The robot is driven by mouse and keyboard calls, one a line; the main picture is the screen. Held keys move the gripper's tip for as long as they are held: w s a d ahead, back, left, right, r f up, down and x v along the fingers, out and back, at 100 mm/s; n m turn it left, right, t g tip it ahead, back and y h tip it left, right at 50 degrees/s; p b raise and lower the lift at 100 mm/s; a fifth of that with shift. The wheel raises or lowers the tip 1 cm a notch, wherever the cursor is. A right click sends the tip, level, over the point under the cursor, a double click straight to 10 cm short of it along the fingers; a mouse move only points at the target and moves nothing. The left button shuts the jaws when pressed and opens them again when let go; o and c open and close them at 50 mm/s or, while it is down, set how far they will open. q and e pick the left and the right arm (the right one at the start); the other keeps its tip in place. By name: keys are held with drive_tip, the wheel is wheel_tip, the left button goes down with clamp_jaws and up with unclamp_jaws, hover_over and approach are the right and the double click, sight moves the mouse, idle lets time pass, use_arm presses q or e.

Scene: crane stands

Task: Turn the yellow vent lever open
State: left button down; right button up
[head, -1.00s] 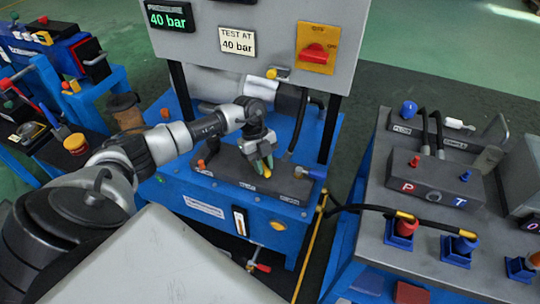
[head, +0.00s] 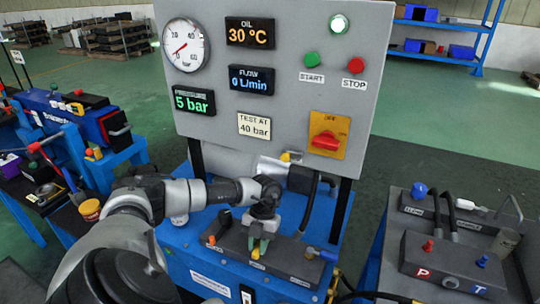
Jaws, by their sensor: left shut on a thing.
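My left gripper (head: 260,246) points down at the dark valve block (head: 232,240) on the blue test bench. It is shut on the yellow vent lever (head: 255,254), whose yellow end shows just below and between the greenish fingertips. The rest of the lever is hidden by the fingers, so its exact angle is hard to tell. The pressure display (head: 194,102) on the grey panel reads 5 bar. My right gripper is not in view.
An orange knob (head: 212,240) and a blue-ended fitting (head: 328,255) flank the lever on the block. The grey panel (head: 290,130) with gauge, displays and red rotary switch (head: 326,141) rises behind. A second bench (head: 400,240) stands to the right.

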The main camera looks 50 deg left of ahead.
use_arm(q)
drive_tip(key=shift+a+m, duration=0.25)
drive_tip(key=shift+m, duration=0.25)
drive_tip(key=c, duration=1)
unclamp_jaws()
